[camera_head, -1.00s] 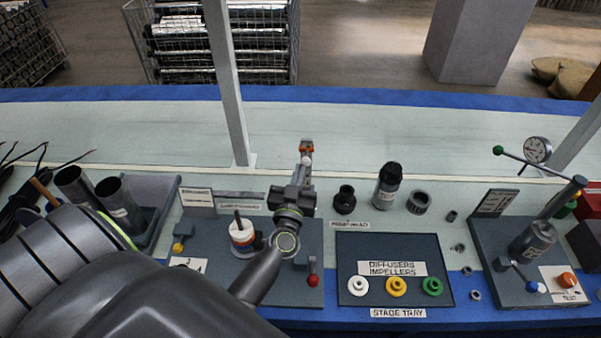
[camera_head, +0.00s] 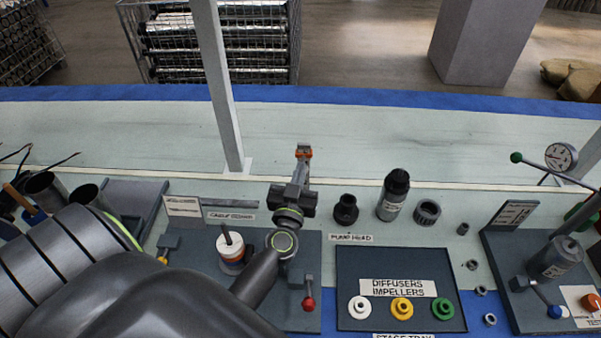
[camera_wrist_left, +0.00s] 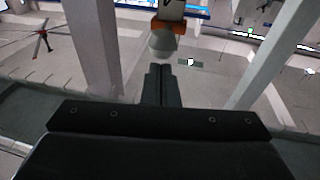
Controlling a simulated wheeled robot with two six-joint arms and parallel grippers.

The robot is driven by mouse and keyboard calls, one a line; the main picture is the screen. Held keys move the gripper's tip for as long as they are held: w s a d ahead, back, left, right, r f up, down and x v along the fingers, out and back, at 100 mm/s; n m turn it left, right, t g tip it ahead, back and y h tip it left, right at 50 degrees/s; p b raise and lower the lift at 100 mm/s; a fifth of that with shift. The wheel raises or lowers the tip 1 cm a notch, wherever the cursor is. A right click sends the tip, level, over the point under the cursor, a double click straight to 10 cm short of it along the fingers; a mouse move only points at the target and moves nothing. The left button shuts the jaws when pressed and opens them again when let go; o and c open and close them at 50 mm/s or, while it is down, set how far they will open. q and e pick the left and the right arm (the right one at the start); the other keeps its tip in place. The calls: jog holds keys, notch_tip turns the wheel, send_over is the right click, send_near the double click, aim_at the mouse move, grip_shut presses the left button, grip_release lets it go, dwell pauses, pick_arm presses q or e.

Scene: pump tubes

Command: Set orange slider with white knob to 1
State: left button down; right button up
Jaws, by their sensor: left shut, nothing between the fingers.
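The orange slider (camera_head: 304,152) shows just beyond the tip of my left gripper (camera_head: 302,168) in the head view. In the left wrist view, the orange slider (camera_wrist_left: 170,24) is at top centre with its rounded white knob (camera_wrist_left: 162,42) below it. The fingers of my left gripper (camera_wrist_left: 161,72) are shut and empty, pointing at the knob, with the tips just below it in the picture. I cannot tell whether they touch. In the head view the knob is mostly hidden by the fingers. Scale marks are not readable. My right gripper is not in view.
Below the gripper are a dark board with a white-orange stack (camera_head: 230,246) and a red-knobbed lever (camera_head: 308,304). A stage tray (camera_head: 350,262) holds coloured rings. A grey post (camera_head: 222,95) stands left of the slider. The pale bench strip (camera_head: 420,135) is clear.

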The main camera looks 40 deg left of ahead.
pick_arm(q)
notch_tip(320, 180, down, 8)
jog(key=b, duration=0.5)
jog(key=shift+f, duration=0.2)
